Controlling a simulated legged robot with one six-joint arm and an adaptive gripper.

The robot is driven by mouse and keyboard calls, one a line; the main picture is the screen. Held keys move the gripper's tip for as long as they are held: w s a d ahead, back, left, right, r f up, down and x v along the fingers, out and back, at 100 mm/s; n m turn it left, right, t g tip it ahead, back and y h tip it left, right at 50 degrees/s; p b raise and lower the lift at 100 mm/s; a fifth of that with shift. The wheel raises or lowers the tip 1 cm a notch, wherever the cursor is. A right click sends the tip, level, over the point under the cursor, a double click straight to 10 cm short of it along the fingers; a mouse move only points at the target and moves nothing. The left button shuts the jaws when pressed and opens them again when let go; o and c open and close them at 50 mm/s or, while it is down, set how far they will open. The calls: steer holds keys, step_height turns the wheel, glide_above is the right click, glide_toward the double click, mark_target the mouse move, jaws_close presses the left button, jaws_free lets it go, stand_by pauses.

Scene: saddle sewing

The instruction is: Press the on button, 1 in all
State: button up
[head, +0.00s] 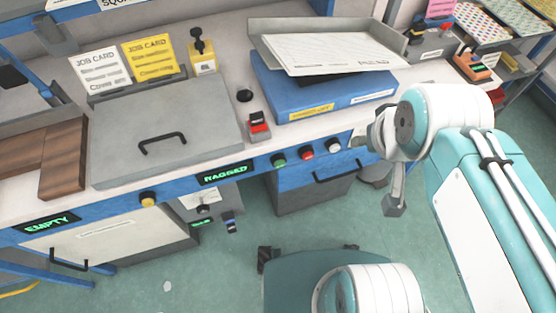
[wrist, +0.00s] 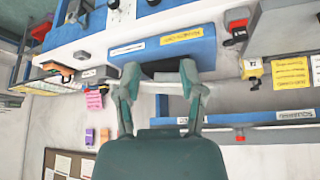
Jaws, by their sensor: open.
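On the bench's blue front edge sit a green button (head: 279,161), a red button (head: 307,153) and a white button (head: 334,145) in a row. No readable word marks any of them as the on button. A yellow button (head: 147,199) sits further left on the same edge. My gripper (wrist: 160,75) is open and empty in the wrist view, its two fingers spread in front of the blue box. In the head view my arm's end is right of the white button, apart from the green one. My fingertips are not clear there.
A blue box (head: 310,95) carries a tray (head: 325,50) of paper. A red switch (head: 258,126) and a black knob (head: 245,95) stand left of it. A grey lidded case (head: 165,120) lies further left, beside displays reading RAGGED (head: 225,173) and EMPTY (head: 47,223). Floor in front is partly open.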

stand_by(0.3)
jaws_close()
stand_by(1.1)
